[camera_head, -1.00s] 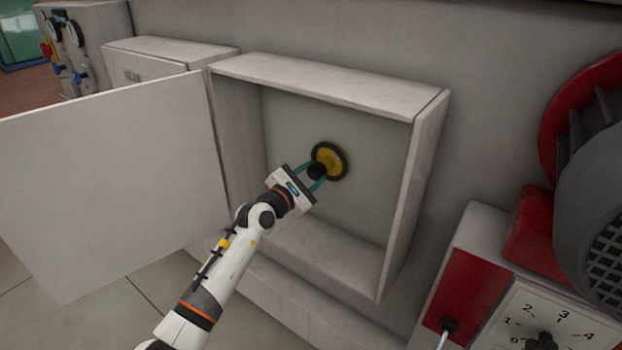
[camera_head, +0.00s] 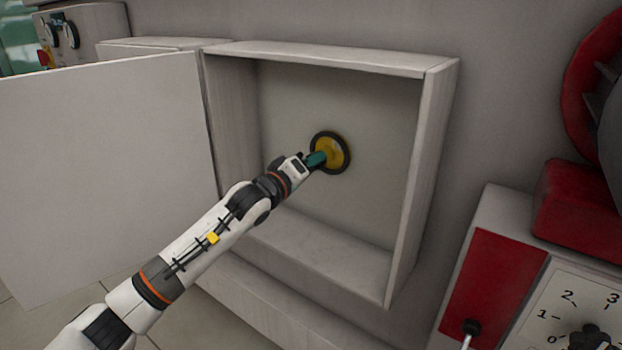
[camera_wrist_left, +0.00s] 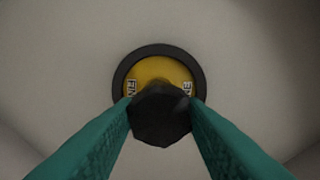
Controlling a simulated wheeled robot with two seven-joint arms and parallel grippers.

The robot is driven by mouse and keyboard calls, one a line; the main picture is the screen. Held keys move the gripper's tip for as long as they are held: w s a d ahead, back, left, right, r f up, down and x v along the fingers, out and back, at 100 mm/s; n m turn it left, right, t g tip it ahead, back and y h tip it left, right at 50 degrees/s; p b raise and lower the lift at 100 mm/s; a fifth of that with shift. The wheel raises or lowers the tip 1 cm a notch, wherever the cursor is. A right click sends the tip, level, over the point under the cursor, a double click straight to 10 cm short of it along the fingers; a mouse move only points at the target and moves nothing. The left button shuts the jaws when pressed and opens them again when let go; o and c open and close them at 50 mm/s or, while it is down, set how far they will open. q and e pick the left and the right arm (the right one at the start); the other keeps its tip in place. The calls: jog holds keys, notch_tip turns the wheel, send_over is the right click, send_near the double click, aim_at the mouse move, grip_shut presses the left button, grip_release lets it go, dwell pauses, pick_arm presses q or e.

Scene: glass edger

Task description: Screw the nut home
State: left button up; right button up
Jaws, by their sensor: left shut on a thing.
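The nut (camera_wrist_left: 160,114) is a dark, faceted piece at the front of a yellow disc (camera_head: 331,150) with a black rim. The disc sits on the back wall inside an open box. My left gripper (camera_head: 316,159) reaches into the box, and its teal fingers are shut on the nut. In the left wrist view, the fingers (camera_wrist_left: 160,118) press on the nut from both sides, with the yellow disc (camera_wrist_left: 150,70) behind it. Lettering on the disc is partly covered. In the head view the fingers hide the nut. My right gripper is in no view.
The box (camera_head: 440,95) has side walls and a bottom ledge around my gripper. Its white door (camera_head: 100,170) stands open at left. A red and grey machine (camera_head: 580,200) with a numbered dial (camera_head: 588,338) is at right. A switch panel (camera_head: 75,40) is at far left.

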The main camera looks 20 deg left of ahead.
pick_arm(q)
jog(key=m+b, duration=0.3)
jog(key=m, duration=0.2)
jog(key=shift+r, duration=0.1)
jog(key=o, duration=1.1)
jog(key=shift+c, duration=0.4)
jog(key=shift+c, duration=0.8)
